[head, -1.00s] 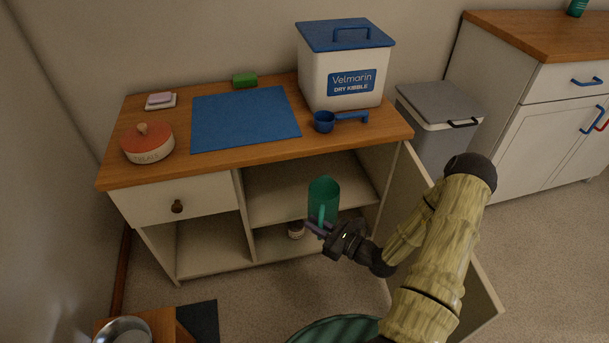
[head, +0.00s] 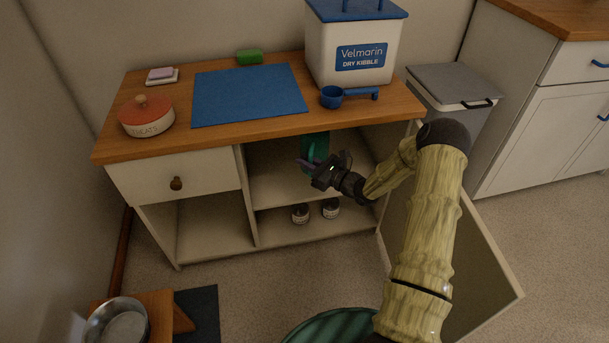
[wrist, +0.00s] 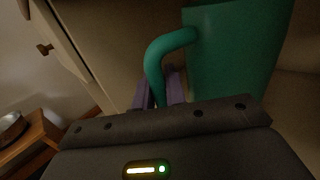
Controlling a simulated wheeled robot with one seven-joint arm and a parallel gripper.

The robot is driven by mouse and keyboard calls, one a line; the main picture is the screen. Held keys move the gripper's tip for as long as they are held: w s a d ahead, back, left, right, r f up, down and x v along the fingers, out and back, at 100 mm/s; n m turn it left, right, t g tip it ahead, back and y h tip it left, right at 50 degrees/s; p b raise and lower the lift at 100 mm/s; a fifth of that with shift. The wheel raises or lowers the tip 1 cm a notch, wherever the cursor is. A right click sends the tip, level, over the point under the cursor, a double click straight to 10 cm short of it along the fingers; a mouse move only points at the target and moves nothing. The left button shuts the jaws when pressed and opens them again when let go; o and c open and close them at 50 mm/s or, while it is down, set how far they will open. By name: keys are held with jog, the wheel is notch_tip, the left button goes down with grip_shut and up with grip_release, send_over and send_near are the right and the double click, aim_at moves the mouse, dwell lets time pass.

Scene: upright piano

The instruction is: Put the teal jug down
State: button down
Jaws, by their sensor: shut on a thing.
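The teal jug (head: 318,143) is at the open upper compartment of the cabinet, its top partly hidden by the counter edge in the head view. My gripper (head: 311,164) is shut on the jug's handle. In the wrist view the jug (wrist: 235,50) fills the upper right, and its curved handle runs down between my gripper's purple fingers (wrist: 160,90). The jug looks upright. The compartment shelf (head: 275,192) lies below it; I cannot tell whether the jug's base touches it.
The cabinet door (head: 480,255) stands open at the right, beside my arm. Two small jars (head: 300,213) stand in the lower compartment. The counter above holds a blue mat (head: 248,95), a blue scoop (head: 332,97), a kibble bin (head: 350,60) and a treats jar (head: 147,118).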

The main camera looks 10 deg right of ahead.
jog(key=shift+w+f+b, duration=0.9)
jog(key=shift+w+f, duration=0.1)
jog(key=shift+w, duration=0.25)
jog(key=f+b, duration=0.4)
jog(key=f, duration=0.1)
jog(key=shift+w, duration=0.2)
jog(key=shift+f, duration=0.1)
jog(key=c, duration=1.4)
grip_release()
jog(key=shift+c, duration=0.2)
